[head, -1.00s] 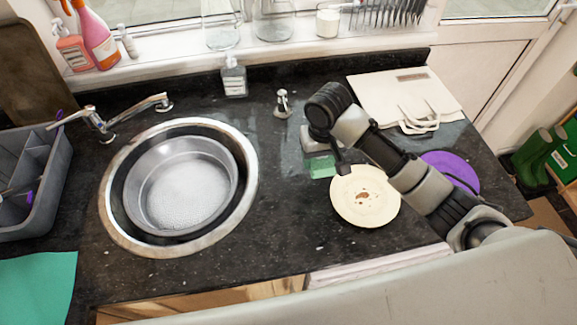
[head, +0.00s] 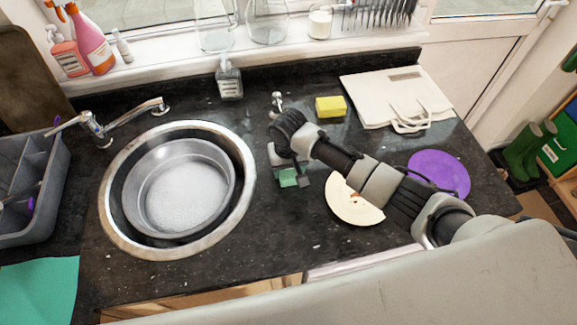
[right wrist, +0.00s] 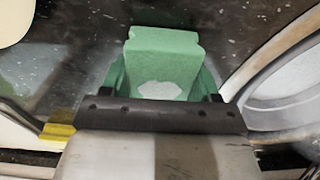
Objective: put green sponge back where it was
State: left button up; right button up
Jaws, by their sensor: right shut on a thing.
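The green sponge (head: 289,178) is in my right gripper (head: 291,184), between the sink and the cream plate in the head view. In the right wrist view the sponge (right wrist: 162,62) sits between the two fingers, with a pale patch on its face. My right gripper (right wrist: 165,98) is shut on it. It is over the dark counter; I cannot tell whether the sponge touches the surface. My left gripper is not in view.
A steel sink (head: 247,205) holding a round pan (head: 225,205) is to the left. A cream plate (head: 345,208) with brown bits lies right of the gripper, partly under my arm. A yellow sponge (head: 331,106), a soap bottle (head: 230,80), a tote bag (head: 385,95) and a purple plate (head: 438,172) are around.

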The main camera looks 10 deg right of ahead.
jog(key=shift+f, duration=0.1)
jog(key=o, duration=0.8)
jog(key=shift+o, duration=0.2)
notch_tip(320, 180, up, 12)
jog(key=b, duration=0.1)
